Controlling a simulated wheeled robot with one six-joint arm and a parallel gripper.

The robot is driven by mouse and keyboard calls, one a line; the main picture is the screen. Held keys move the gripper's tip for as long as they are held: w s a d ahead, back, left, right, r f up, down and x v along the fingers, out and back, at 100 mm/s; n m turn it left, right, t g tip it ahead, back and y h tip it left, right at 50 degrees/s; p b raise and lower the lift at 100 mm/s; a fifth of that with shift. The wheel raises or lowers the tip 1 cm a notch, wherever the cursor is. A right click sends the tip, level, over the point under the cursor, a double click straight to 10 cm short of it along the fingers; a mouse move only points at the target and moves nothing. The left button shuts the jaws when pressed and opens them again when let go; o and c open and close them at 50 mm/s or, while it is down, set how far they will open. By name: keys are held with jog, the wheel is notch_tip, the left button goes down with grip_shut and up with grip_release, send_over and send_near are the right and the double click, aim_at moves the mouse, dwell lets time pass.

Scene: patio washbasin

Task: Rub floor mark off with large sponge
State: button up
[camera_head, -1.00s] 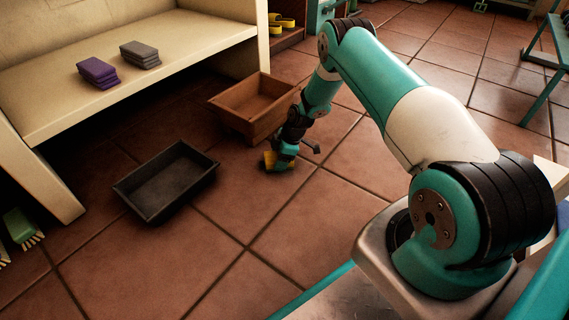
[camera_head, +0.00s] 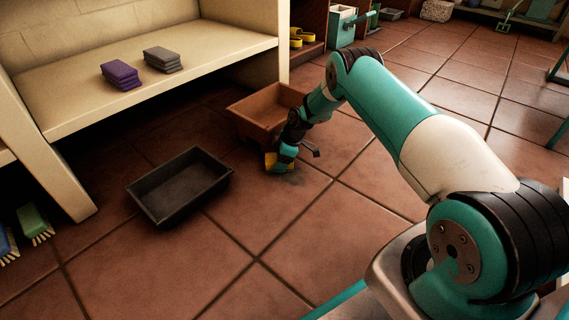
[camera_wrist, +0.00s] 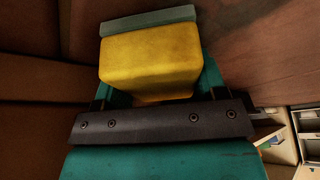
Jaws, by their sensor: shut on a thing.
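A yellow sponge with a grey-green layer on its far face (camera_wrist: 150,62) fills the middle of the wrist view. My gripper (camera_head: 277,160) is shut on it and holds it low at the tiled floor. In the head view only a small yellow part of the sponge shows beside the fingers. A faint dark floor mark (camera_head: 295,180) shows on the tile just right of and below the sponge. Whether the sponge touches the floor, and how much of the mark is under it, I cannot tell.
A brown tub (camera_head: 262,118) stands right behind my gripper. A black tray (camera_head: 180,186) lies on the floor to the left. A bench (camera_head: 200,62) carries purple cloths (camera_head: 120,75) and grey cloths (camera_head: 162,59). Brushes (camera_head: 34,224) are at the far left. Floor in front is clear.

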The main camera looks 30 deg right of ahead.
jog(key=shift+w+a+f, duration=0.1)
jog(key=shift+w+a, duration=0.05)
jog(key=shift+w, duration=0.25)
